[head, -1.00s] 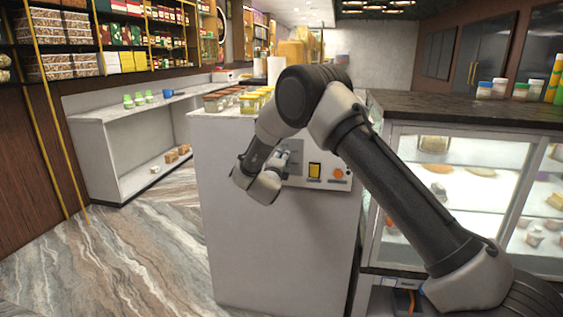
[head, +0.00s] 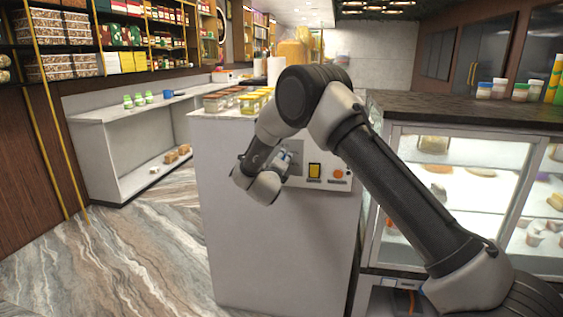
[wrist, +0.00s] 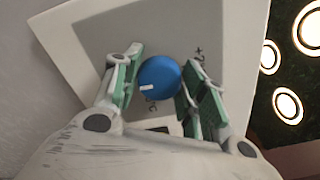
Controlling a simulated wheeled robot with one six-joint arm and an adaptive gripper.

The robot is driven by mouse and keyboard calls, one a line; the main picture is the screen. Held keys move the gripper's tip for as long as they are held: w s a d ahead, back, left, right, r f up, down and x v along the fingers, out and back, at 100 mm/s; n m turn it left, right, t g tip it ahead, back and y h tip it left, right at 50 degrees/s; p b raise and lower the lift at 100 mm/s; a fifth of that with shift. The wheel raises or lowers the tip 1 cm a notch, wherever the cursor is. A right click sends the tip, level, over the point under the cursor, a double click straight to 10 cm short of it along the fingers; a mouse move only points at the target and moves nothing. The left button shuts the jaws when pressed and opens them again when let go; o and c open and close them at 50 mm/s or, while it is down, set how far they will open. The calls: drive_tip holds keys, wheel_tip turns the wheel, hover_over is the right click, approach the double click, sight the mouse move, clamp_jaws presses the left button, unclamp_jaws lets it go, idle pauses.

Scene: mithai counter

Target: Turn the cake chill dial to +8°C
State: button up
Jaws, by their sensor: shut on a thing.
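The blue round dial (wrist: 159,79) sits on a grey panel plate in the wrist view, with a short white mark on its left side. A plus sign shows to its upper right and a "C" marking below it; other scale markings are hidden or too small to read. My gripper (wrist: 158,88) has one green-padded finger on each side of the dial and is shut on it. In the head view my gripper (head: 284,158) is at the front of the white counter's control panel, and my wrist mostly hides the dial.
A yellow switch (head: 314,170) and an orange round button (head: 338,174) are right of the dial on the panel. Jars (head: 250,102) stand on the white counter (head: 275,240) above. A glass display case (head: 460,180) is to the right. Open marble floor (head: 120,255) lies left.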

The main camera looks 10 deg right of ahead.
drive_tip(key=o, duration=1)
drive_tip(key=v, duration=1.2)
